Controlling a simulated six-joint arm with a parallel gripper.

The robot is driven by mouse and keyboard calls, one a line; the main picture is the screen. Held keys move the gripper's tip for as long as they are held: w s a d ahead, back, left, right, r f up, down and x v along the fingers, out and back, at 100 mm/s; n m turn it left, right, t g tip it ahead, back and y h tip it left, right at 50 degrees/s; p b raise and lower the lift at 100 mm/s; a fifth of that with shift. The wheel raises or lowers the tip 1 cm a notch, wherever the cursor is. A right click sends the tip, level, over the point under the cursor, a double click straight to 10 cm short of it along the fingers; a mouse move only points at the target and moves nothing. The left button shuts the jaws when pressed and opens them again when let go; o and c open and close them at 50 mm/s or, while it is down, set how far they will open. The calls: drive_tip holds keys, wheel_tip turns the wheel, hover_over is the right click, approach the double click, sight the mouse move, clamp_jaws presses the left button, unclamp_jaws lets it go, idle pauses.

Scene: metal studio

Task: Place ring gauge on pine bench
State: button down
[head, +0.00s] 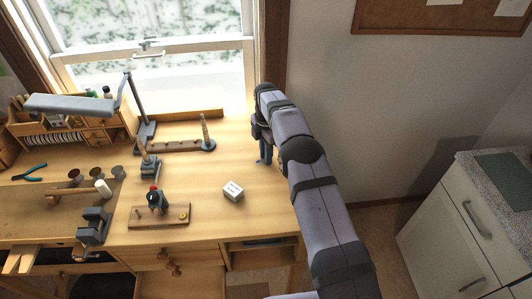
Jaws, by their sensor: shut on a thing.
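The pine bench (250,212) is a light wooden worktop across the left and middle of the head view. My gripper (264,159) points down over the bench's right part, near the back, with the arm reaching in from the lower right. It is shut, and what it holds is small and mostly hidden by the gripper and arm. I take it to be the ring gauge, but its shape does not show clearly. I cannot tell whether it touches the bench top.
A wooden rack with a cone (205,132) is at the back. A board with a small tool (160,214), a grey vise (94,226) and a lamp (70,104) are farther left. Bench between box and rack is clear.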

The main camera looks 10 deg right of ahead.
drive_tip(key=shift+f, duration=0.1)
drive_tip(key=c, duration=1.6)
unclamp_jaws()
drive_tip(key=shift+r+p, duration=0.35)
drive_tip(key=shift+r, duration=5.8)
